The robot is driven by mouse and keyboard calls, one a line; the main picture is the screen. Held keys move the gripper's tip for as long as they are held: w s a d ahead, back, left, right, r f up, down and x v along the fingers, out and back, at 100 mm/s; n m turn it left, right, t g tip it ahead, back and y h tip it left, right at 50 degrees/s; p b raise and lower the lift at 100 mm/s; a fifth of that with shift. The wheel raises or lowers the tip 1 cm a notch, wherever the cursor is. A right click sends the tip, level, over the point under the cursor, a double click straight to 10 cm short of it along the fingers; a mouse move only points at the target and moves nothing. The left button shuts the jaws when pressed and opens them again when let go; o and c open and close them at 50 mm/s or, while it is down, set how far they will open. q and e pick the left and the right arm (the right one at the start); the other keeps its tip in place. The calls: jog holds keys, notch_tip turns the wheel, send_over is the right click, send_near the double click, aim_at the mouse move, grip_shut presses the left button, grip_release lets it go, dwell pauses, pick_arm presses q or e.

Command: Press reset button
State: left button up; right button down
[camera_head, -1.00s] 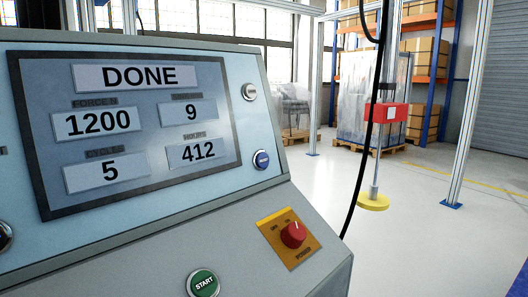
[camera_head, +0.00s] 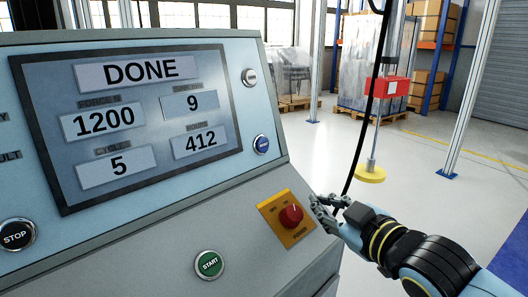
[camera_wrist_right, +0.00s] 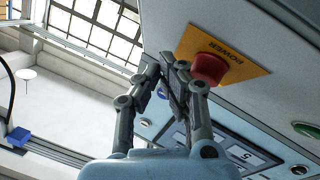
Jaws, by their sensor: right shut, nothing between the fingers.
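The grey console shows a blue button (camera_head: 261,144) at the right of its screen; its small label is too small to read. A pale button (camera_head: 249,77) sits above it. My right gripper (camera_head: 318,206) is at the console's right edge, below the blue button and just right of the red power knob (camera_head: 291,216). It is shut and empty. In the right wrist view my fingertips (camera_wrist_right: 175,84) meet beside the red knob (camera_wrist_right: 208,69); whether they touch it is unclear. My left gripper is out of view.
The screen (camera_head: 130,100) reads DONE, 1200, 9, 5 and 412. A green START button (camera_head: 209,264) and a black STOP button (camera_head: 16,235) are on the console. A black cable (camera_head: 367,110) hangs right of it. Open floor lies to the right.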

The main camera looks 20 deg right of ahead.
aim_at(263, 145)
notch_tip(263, 145, up, 11)
jog(key=a+n+t+y, duration=0.2)
jog(key=n+t+y, duration=0.3)
jog(key=n+y, duration=0.5)
jog(key=shift+w+a+t+y, duration=0.4)
jog(key=shift+w+a+f+b, duration=0.35)
jog(key=shift+w+a+b, duration=0.25)
jog(key=shift+w, duration=0.75)
jog(key=shift+w+a+f+b, duration=0.35)
jog(key=shift+w+b, duration=0.45)
jog(key=shift+w, duration=0.55)
jog(key=shift+w+a+f+b, duration=0.35)
jog(key=shift+w+a+b, duration=0.25)
jog(key=shift+w, duration=0.75)
